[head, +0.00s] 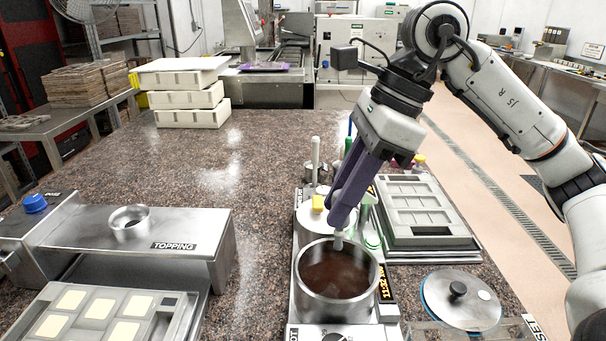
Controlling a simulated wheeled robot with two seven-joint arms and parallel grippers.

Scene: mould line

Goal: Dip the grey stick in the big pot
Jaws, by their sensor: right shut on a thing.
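My right gripper (341,218) comes down from the upper right, its purple fingers shut on a pale grey stick (339,240). The fingers hide most of the stick; only its lower end shows. The big pot (298,290) is a round steel pot with dark brown liquid (336,276) in it. It stands on a heating unit just below the gripper. The stick's end shows against the back rim of the pot, above the visible liquid; I cannot tell whether it is inside the rim. My left gripper is not in view.
Behind the big pot are a smaller lidded pot (308,216), an upright pale handle (315,152) and green-handled tools (350,135). A grey mould tray (425,238) lies to the right, a round lid (458,308) in front of it. The topping station (190,222) is left; countertop between is clear.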

